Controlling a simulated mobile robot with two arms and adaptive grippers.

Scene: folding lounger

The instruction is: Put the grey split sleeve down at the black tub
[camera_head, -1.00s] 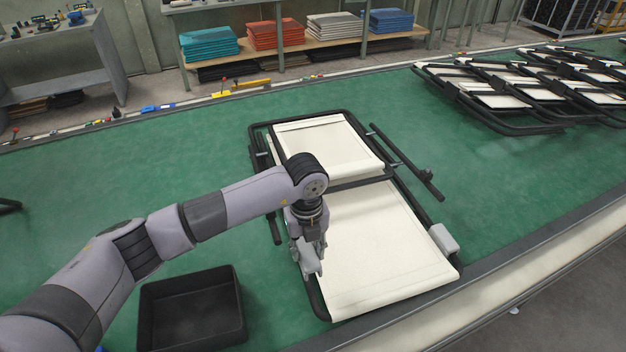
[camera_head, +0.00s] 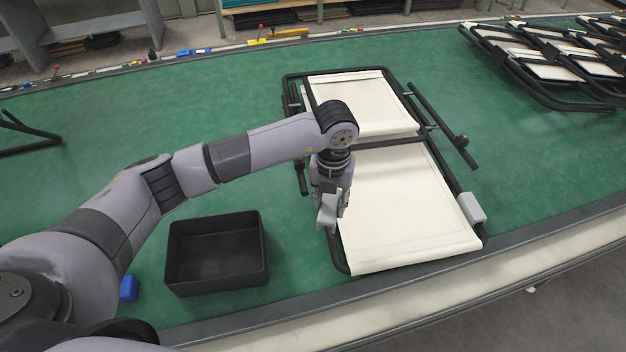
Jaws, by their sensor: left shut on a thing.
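My left gripper (camera_head: 329,214) is over the left side tube of the folding lounger (camera_head: 405,205). It is shut on the grey split sleeve (camera_head: 327,209), a small light grey piece at its fingertips. Whether the sleeve touches the tube I cannot tell. The black tub (camera_head: 217,252) stands open on the green table, to the left of the gripper and the lounger. Its visible inside looks empty. My right gripper is out of view.
A similar grey piece (camera_head: 473,207) sits on the lounger's right tube. A small blue object (camera_head: 128,288) lies left of the tub. Several folded frames (camera_head: 545,65) lie at the back right. Green table is clear between tub and lounger.

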